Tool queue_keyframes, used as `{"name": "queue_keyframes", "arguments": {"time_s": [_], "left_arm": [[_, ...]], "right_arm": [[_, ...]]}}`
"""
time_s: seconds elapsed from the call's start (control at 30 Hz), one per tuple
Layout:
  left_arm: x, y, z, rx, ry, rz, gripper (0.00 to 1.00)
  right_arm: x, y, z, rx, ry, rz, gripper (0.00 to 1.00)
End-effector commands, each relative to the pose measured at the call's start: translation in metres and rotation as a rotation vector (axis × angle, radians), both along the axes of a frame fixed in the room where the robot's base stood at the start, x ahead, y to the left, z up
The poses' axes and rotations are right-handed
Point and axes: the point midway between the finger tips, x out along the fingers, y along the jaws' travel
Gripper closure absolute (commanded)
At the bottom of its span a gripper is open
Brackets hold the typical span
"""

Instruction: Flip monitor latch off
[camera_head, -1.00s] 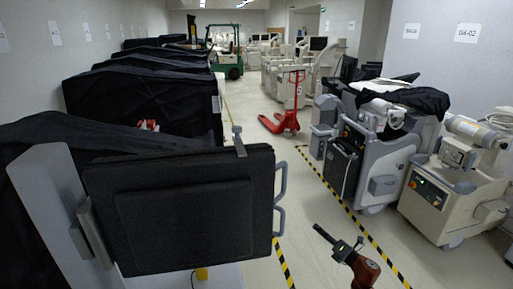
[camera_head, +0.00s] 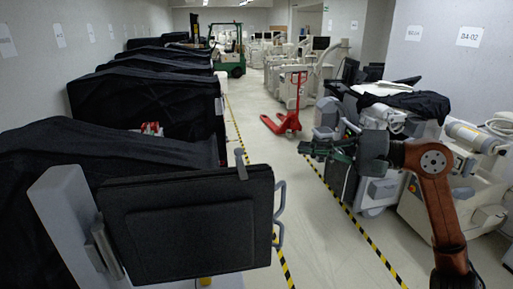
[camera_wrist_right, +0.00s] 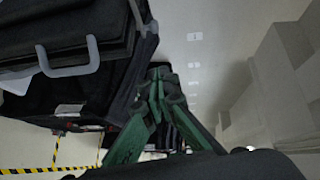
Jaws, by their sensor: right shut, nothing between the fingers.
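The monitor (camera_head: 185,230) is a black flat panel in the left foreground of the head view, held by a grey mount. A small grey latch (camera_head: 240,164) stands upright at its top edge, near the right corner. Grey handles (camera_head: 280,215) are on its right side. In the wrist view the black panel and a grey handle (camera_wrist_right: 68,57) show at upper left; I cannot make out the latch there. My right gripper (camera_head: 312,148) is shut and empty, to the right of the latch and apart from it. Its green fingers (camera_wrist_right: 160,74) show in the wrist view. My left gripper is out of view.
Black-covered carts (camera_head: 150,100) line the left wall. Grey and beige machines (camera_head: 385,150) stand on the right, partly behind my right arm. A red pallet jack (camera_head: 285,122) and a green forklift (camera_head: 230,60) are farther back. The taped aisle between is clear floor.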

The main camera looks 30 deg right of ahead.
Motion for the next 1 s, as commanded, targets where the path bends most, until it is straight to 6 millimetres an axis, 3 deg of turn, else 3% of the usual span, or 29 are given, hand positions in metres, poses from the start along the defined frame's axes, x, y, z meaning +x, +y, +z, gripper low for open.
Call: {"name": "queue_keyframes", "arguments": {"time_s": [0.33,0.77,1.0], "left_arm": [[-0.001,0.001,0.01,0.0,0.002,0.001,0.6],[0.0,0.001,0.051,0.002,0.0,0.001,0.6],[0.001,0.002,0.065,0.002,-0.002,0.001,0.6]], "right_arm": [[0.014,0.011,0.0,0.006,0.003,0.001,1.0],[0.079,0.065,-0.007,0.008,0.001,0.005,1.0],[0.081,0.095,-0.015,0.007,0.002,0.002,1.0]]}}
